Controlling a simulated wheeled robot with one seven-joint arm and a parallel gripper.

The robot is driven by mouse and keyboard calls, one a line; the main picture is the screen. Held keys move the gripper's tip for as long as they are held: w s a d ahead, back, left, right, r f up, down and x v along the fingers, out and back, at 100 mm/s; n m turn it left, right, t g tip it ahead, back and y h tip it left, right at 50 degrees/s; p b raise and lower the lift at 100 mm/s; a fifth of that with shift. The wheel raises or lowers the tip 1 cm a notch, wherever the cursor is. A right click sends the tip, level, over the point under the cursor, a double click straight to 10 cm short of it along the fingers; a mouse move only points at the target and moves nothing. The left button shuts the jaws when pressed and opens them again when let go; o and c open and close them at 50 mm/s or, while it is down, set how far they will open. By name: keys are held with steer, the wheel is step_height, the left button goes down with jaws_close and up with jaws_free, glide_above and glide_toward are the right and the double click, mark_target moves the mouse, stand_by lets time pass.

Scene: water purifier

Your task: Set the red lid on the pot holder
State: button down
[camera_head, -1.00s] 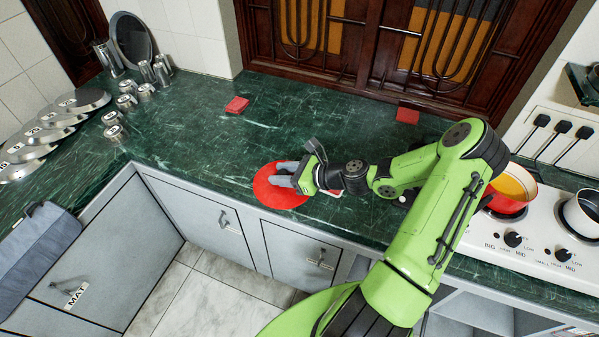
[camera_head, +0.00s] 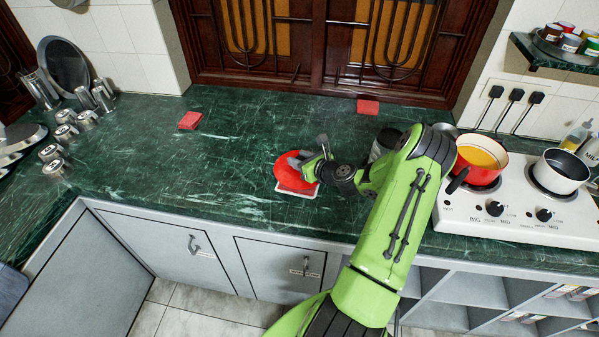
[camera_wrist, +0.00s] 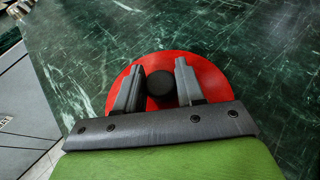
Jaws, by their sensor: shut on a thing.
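The red lid (camera_head: 284,178) is a round disc in the head view, held above the green counter. My gripper (camera_head: 300,163) is shut on its black knob (camera_wrist: 160,84), which sits between the two grey fingers in the wrist view. The lid's red rim (camera_wrist: 118,92) shows around the fingers. A flat pad with a white edge (camera_head: 295,194), likely the pot holder, lies just below and in front of the lid, mostly covered by it. I cannot tell whether the lid touches it.
Two small red blocks (camera_head: 190,120) (camera_head: 367,107) lie at the back of the counter. A white stove (camera_head: 520,215) stands to the right with a red pot (camera_head: 480,160) and a white pot (camera_head: 561,171). Steel cups (camera_head: 66,133) stand at the left. The counter left of the lid is clear.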

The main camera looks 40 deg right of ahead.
steer(key=shift+a+f+b, duration=0.1)
steer(key=shift+f+b, duration=0.3)
steer(key=shift+f, duration=1.5)
steer(key=c, duration=0.7)
jaws_free()
steer(key=shift+r, duration=0.15)
steer(key=d+p+v, duration=0.1)
steer(key=v, duration=1.1)
steer(key=w+a+r+n+g+y, duration=0.15)
steer(key=a+r+n+g, duration=0.3)
steer(key=a+n, duration=0.6)
steer(key=a+r+n+g+y, duration=0.25)
steer(key=a+r+n, duration=0.35)
steer(key=a+n, duration=0.45)
steer(key=s+a+r+n+h, duration=0.1)
steer(key=s+a+r+n, duration=0.2)
steer(key=s+r+n, duration=0.1)
steer(key=s+a+r+n+h, duration=0.1)
steer(key=s+a+r+n, duration=0.2)
steer(key=s+n, duration=0.3)
steer(key=s+a+r+n+h, duration=0.1)
steer(key=s+a+r+n, duration=0.2)
steer(key=s+r+n, duration=0.1)
steer(key=shift+s+a+r+n+g, duration=0.2)
steer(key=shift+s+n, duration=0.2)
steer(key=shift+s, duration=0.3)
steer(key=shift+s+a+r+n+g, duration=0.2)
steer(key=shift+s+n, duration=0.2)
steer(key=shift+s, duration=0.3)
